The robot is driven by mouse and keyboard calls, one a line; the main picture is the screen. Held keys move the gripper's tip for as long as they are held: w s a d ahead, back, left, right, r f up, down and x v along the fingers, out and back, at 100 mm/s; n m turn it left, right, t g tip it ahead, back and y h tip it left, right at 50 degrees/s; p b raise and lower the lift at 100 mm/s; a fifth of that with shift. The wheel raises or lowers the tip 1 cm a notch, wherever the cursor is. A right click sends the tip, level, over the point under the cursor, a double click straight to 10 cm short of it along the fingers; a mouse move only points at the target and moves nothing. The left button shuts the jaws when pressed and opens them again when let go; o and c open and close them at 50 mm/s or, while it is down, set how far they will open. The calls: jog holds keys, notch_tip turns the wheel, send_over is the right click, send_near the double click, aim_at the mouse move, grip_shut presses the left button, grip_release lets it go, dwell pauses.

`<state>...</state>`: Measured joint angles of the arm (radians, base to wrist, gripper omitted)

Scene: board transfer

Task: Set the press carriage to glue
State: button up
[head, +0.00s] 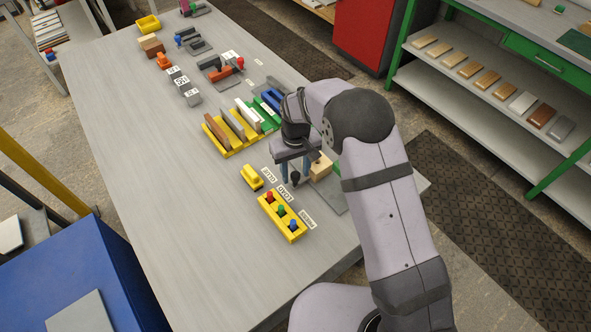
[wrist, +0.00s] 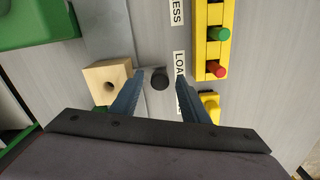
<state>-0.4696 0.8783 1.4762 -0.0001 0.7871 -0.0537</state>
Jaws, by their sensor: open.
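The press carriage's black knob (head: 295,178) stands beside the printed position labels, and in the wrist view the knob (wrist: 159,78) is level with the LOAD label (wrist: 180,66). The PRESS label (wrist: 177,10) lies above it in that view. A third label (head: 268,174) reads as GLUE in the head view; in the wrist view a finger mostly hides it. My gripper (head: 296,175) is open, with one blue finger on each side of the knob; contact cannot be told. A wooden block with a hole (wrist: 107,81) sits beside the knob; it also shows in the head view (head: 320,168).
A yellow button box (head: 281,219) with red, green and blue buttons stands close by, near a small yellow part (head: 252,178). A yellow rack (head: 230,140) holding upright boards stands behind. The left of the grey table (head: 160,170) is clear.

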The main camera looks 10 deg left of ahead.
grip_shut()
jog(key=shift+w+a+b, duration=1.2)
jog(key=shift+w+a, duration=1.85)
jog(key=shift+w, duration=0.1)
jog(key=shift+a+r, duration=0.1)
jog(key=shift+r, duration=0.05)
jog(key=shift+w, duration=0.1)
grip_release()
